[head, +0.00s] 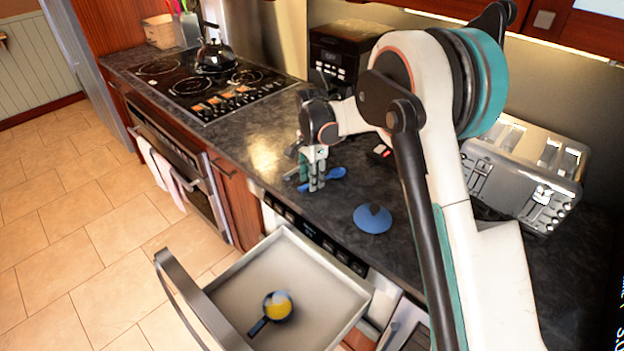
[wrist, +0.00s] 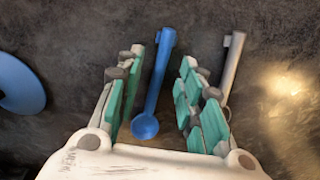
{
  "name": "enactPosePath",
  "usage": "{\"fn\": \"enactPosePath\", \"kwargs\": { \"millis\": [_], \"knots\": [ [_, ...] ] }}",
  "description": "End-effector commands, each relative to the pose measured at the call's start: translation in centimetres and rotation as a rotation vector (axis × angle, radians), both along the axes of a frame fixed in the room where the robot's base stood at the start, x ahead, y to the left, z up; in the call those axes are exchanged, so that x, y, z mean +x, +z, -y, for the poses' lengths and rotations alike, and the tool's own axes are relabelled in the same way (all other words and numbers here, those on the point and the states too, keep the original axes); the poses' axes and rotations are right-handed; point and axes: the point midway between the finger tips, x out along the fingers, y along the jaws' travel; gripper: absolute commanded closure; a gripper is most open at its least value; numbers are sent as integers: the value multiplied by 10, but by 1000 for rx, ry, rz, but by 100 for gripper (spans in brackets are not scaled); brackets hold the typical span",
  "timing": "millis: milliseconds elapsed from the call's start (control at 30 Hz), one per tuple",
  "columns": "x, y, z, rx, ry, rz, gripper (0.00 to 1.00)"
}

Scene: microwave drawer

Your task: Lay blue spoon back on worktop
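The blue spoon (head: 337,173) lies on the dark worktop (head: 262,150), below my gripper in the head view. In the wrist view, the blue spoon (wrist: 155,85) lies lengthwise between the fingers, its round bowl towards the palm and its handle pointing away. My gripper (head: 312,185) points down over the worktop. In the wrist view, my gripper (wrist: 155,95) is open, with visible gaps between both green-padded fingers and the spoon. In the head view, the fingers partly hide the spoon's handle.
A grey utensil (wrist: 233,62) lies right of the fingers in the wrist view. A blue lid-like disc (head: 372,219) sits nearby on the worktop. The open drawer (head: 240,275) holds a dark pan with yellow contents (head: 277,305). A toaster (head: 525,170) and kettle (head: 214,56) stand farther off.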

Motion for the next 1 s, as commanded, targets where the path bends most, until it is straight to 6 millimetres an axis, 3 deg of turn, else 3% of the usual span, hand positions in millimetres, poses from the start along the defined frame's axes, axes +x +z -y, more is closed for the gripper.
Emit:
{"fn": "enactPosePath", "kwargs": {
  "millis": [500,833,1000],
  "knots": [
    [0,94,0,0,0,0,65],
    [-2,112,2,1,5,3,65],
    [-17,133,16,7,59,36,65]
  ]
}}
